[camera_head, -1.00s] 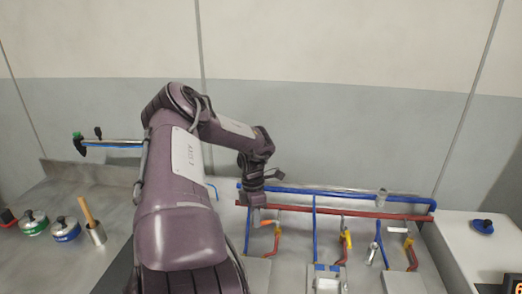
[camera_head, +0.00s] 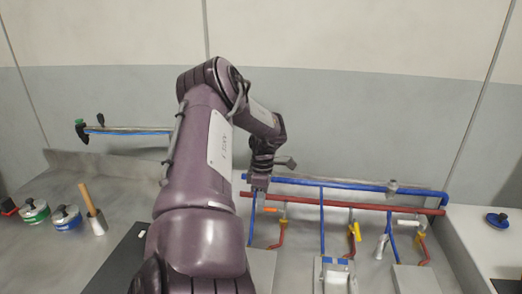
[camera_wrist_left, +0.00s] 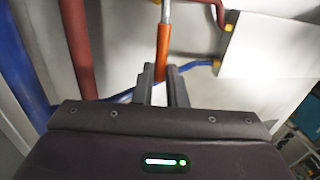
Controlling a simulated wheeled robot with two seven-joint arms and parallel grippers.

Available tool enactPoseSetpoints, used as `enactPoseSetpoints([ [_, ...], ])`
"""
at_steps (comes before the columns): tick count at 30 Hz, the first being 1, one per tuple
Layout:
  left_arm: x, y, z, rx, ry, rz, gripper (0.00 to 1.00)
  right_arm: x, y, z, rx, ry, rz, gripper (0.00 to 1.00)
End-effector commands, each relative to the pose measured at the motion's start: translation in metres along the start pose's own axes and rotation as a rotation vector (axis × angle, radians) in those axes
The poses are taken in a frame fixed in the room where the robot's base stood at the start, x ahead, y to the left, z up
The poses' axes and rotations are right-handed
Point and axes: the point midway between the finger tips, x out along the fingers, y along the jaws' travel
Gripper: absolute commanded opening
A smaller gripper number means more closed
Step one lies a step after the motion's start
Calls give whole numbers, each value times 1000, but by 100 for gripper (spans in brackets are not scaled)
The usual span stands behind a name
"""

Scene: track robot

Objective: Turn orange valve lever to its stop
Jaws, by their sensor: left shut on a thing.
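The orange valve lever (camera_head: 270,210) is on the leftmost valve of the pipe rig, just in front of the red pipe. My left gripper (camera_head: 258,187) is beside it in the head view. In the left wrist view the orange lever (camera_wrist_left: 163,48) runs straight away from me to a metal stem. The fingers of my left gripper (camera_wrist_left: 161,78) stand on either side of its near end and are shut on it. The gripper's own body hides part of the near end. My right gripper is not in view.
A blue pipe (camera_head: 345,185) and a red pipe (camera_head: 345,206) run along the rig. Canisters (camera_head: 66,219) and a wooden-handled tool (camera_head: 87,197) are on the left counter. A blue knob (camera_head: 497,219) is far right.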

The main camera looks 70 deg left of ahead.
Motion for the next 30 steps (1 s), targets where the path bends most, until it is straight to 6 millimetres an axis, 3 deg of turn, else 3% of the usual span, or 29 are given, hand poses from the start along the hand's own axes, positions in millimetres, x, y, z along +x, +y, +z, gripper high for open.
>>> enactPoseSetpoints([
  [6, -2, 1, 1, 0, -2, 5, 0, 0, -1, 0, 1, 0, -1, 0],
  [7, -2, 1, 1, 0, -2, 5, 14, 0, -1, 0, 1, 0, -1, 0],
  [12, -1, 1, 1, 0, -1, 3, 34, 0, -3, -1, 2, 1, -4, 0],
  [22, -6, 1, 0, 0, 0, 4, 34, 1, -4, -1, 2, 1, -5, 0],
  [30, -49, 2, 1, 0, 1, 7, 34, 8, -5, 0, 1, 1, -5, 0],
])
